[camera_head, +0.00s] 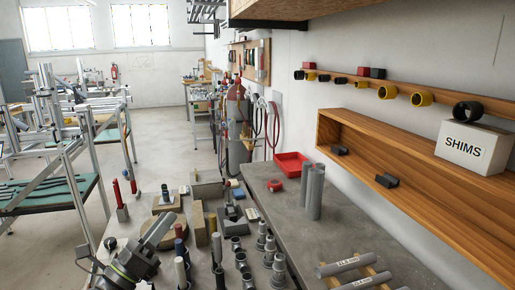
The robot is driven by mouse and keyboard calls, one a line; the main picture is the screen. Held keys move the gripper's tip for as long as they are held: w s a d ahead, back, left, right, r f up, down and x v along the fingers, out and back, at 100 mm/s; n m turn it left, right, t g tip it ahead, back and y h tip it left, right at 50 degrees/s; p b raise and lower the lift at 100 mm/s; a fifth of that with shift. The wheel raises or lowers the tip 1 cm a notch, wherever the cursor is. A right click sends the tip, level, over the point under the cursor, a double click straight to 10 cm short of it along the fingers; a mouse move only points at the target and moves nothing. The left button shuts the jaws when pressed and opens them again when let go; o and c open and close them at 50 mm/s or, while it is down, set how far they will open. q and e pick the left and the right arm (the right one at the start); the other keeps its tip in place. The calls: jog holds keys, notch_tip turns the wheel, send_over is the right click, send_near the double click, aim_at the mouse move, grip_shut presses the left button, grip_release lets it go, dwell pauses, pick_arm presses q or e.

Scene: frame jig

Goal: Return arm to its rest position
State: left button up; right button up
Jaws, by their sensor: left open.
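My left gripper (121,243) is at the bottom left of the head view, over the near end of the grey bench. Its dark body with a green ring is partly cut off by the lower edge. Its fingers are spread apart, and I see nothing held between them. Several pipe fittings (240,262) and upright tools stand on the bench to its right. My right gripper is not in view.
Two grey pipes (315,192) stand upright on the bench beside a red tray (291,165). Labelled pipes (338,267) lie on a wooden rack at the lower right. A wooden wall shelf (420,170) holds a SHIMS box (472,147). Metal-framed tables (50,190) stand left, with open floor between.

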pick_arm(q)
jog(key=s+a+f+n+g+y, duration=0.3)
jog(key=s+a+f+n+y, duration=0.6)
jog(key=n, duration=0.7)
jog(key=s+a+f+n+g+y, duration=0.3)
jog(key=s+a+f+n+y, duration=0.2)
jog(key=a+f+n+y, duration=0.75)
jog(key=s+d+f+n+g+h, duration=0.35)
jog(key=s+d+f+g, duration=0.2)
jog(key=s, duration=0.45)
jog(key=s+d+f+n+g+h, duration=0.35)
jog(key=s+d+f+g, duration=0.2)
jog(key=s, duration=0.45)
notch_tip(320, 180, down, 25)
jog(key=a, duration=0.1)
jog(key=s+d+f+g, duration=0.1)
jog(key=s+f, duration=1.4)
jog(key=shift+n+g+h, duration=0.3)
jog(key=shift+n+h, duration=0.05)
jog(key=shift+n, duration=0.1)
